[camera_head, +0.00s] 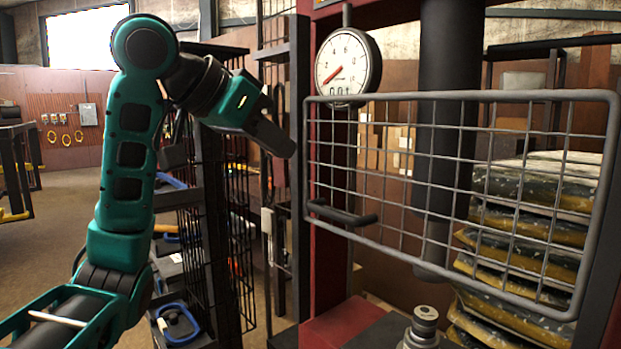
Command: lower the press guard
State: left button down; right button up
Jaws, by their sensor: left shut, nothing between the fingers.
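The press guard (460,190) is a grey wire-mesh frame across the front of the red press, standing raised above the press bed. A dark bar handle (342,213) sticks out at its lower left. My left gripper (288,146) is shut and empty, pointing down and right, just left of the guard's upper left edge. In the picture it is above and to the left of the handle and apart from it. My right gripper is not in view.
A round dial gauge (347,64) sits on the press above the guard. A dark press cylinder (447,130) hangs behind the mesh, above a small metal part (424,328). Stacked sacks (520,235) stand behind at right. A dark wire rack (205,220) stands at left.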

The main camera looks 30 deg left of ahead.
pick_arm(q)
jog(key=s+f+x, duration=0.1)
jog(key=f+x, duration=0.1)
jog(key=x, duration=1)
jog(key=shift+f, duration=0.35)
jog(key=shift+s+a, duration=0.1)
jog(key=shift+a, duration=0.05)
notch_tip(320, 180, down, 26)
jog(key=b, duration=0.7)
jog(key=shift+s, duration=0.15)
jog(key=shift+r, duration=0.1)
